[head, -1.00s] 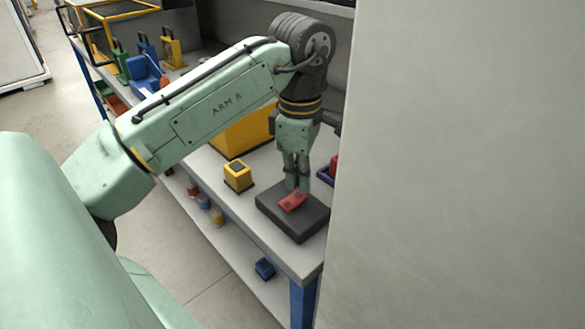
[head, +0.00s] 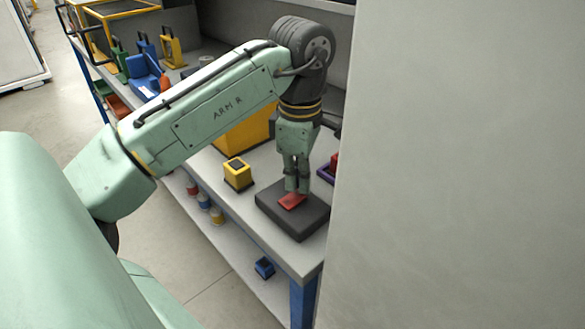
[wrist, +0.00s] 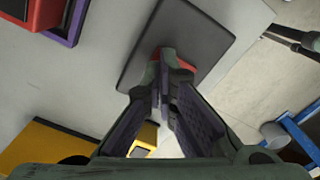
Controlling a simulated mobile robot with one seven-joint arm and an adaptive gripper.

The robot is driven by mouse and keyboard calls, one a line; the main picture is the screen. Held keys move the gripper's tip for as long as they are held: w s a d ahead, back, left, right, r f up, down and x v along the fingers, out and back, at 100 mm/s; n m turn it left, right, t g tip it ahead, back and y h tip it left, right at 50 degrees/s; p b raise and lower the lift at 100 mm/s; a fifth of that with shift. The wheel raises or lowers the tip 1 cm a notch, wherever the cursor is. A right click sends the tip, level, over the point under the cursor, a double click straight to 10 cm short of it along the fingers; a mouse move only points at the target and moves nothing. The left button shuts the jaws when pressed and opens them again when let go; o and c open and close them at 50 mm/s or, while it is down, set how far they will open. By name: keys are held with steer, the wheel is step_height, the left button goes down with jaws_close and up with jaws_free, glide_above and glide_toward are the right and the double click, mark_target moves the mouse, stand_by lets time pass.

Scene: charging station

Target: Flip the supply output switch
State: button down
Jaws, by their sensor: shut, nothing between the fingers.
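A red rocker switch (head: 290,202) sits on a flat black base (head: 305,224) near the front corner of the workbench. My gripper (head: 298,190) points straight down with its fingers closed together and empty. Its fingertips are at the far side of the red rocker and appear to touch it. In the wrist view the fingertips (wrist: 166,58) cover most of the rocker, and only red edges (wrist: 184,64) show beside them. The black base (wrist: 185,28) lies below them.
A red and purple object (head: 327,173) is to the right. A pale wall panel (head: 460,160) fills the right side.

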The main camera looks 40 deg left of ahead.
mark_target(298, 194)
steer(key=shift+f+b, duration=0.35)
steer(key=shift+f, duration=0.35)
steer(key=shift+r, duration=0.1)
step_height(298, 194, up, 7)
steer(key=p, duration=0.6)
steer(key=shift+p, duration=0.4)
steer(key=shift+s, duration=0.1)
stand_by(0.4)
